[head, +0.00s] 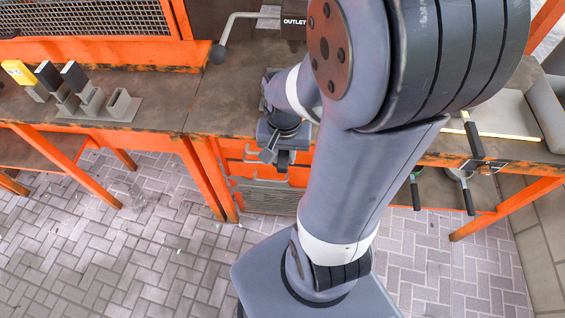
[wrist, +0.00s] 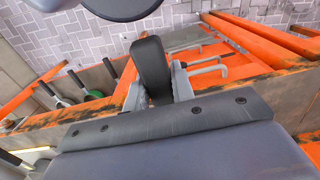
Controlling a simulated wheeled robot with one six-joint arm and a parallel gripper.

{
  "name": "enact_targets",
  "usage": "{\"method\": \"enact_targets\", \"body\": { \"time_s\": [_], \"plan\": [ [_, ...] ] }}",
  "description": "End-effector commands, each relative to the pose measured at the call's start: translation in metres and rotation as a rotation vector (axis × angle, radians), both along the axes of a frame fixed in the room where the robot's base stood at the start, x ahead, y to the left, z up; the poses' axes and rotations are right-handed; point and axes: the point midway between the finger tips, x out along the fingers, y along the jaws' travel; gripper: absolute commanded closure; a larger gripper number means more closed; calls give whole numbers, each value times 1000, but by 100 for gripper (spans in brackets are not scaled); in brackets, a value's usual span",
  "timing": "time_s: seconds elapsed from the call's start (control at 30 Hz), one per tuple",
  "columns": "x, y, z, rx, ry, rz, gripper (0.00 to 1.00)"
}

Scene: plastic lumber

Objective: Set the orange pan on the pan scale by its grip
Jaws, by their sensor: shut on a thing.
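My gripper (head: 277,153) is in front of the bench edge, pointing down. In the wrist view its fingers (wrist: 158,92) are shut on a dark, rounded bar, which looks like a black grip (wrist: 150,62). Whether a pan hangs from this grip, and its colour, cannot be told. I cannot make out an orange pan apart from the orange frame. Pans with black grips are at the right, one of them green (head: 416,172); the green one also shows in the wrist view (wrist: 95,94). I cannot pick out the pan scale for sure; my arm hides much of the bench.
The brown bench top (head: 160,95) has an orange frame. A yellow block (head: 18,72) and two black blocks stand in grey holders at the left. The paved floor (head: 110,240) at the left is clear.

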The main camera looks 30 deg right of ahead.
Motion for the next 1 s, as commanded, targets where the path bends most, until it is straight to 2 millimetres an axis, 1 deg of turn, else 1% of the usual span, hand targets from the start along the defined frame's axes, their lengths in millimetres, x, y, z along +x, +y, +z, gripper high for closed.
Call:
{"method": "enact_targets", "body": {
  "time_s": [0.1, 1.0],
  "plan": [
    [11, -7, -1, -1, -3, -2, 100],
    [83, -56, -6, -1, -3, -1, 100]
  ]
}}
